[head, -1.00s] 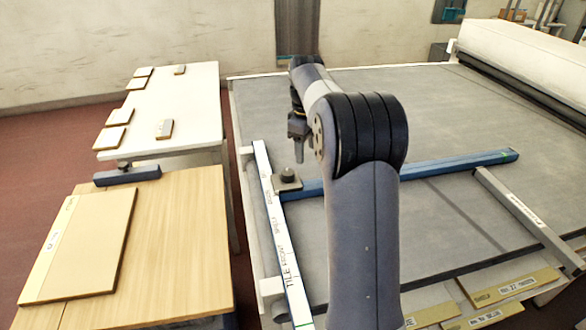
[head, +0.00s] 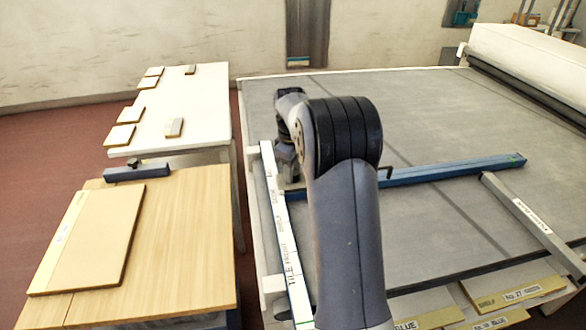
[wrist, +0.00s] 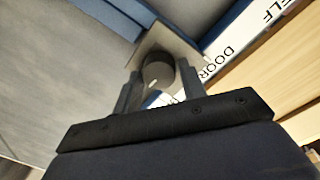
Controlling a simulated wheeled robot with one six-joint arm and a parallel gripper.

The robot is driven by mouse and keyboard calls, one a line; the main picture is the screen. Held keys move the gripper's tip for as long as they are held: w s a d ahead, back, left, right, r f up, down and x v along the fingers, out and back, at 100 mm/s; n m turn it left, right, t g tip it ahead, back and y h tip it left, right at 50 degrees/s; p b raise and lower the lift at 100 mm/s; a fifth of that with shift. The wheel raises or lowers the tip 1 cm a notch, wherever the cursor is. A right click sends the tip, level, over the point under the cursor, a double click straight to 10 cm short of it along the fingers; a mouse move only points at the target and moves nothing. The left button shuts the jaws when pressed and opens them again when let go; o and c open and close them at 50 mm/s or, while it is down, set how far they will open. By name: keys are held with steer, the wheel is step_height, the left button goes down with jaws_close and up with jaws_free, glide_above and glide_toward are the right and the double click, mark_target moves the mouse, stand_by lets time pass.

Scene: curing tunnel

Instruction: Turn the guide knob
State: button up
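The guide knob (wrist: 158,72) is a dark round knob on a pale square plate (wrist: 178,42), seen in the wrist view. My gripper (wrist: 158,88) is over it, with one finger on each side of the knob. The fingers look apart, with narrow gaps to the knob; contact cannot be made out. In the head view my gripper (head: 287,165) is low at the left end of the blue guide bar (head: 450,171), and my arm hides the knob there. The white labelled rail (head: 286,240) runs along the left edge of the grey bed.
The grey conveyor bed (head: 430,120) is mostly clear. A grey labelled bar (head: 530,215) lies at the right. Left stand a wooden table (head: 180,240) with a board (head: 90,240) and a white table (head: 190,105) with several small tiles. Labelled boards (head: 515,292) lie at the front.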

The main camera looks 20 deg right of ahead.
steer(key=c, duration=0.6)
steer(key=shift+m, duration=0.3)
steer(key=m+p, duration=0.2)
steer(key=m, duration=0.1)
steer(key=shift+r+m, duration=0.15)
steer(key=shift+m, duration=0.15)
steer(key=m+p, duration=0.2)
steer(key=m, duration=0.3)
steer(key=shift+w+m, duration=0.1)
steer(key=shift+m, duration=0.2)
steer(key=m+p, duration=0.1)
steer(key=m, duration=0.4)
steer(key=shift+g, duration=0.4)
steer(key=m+p, duration=0.1)
steer(key=m, duration=0.5)
steer(key=shift+w, duration=0.1)
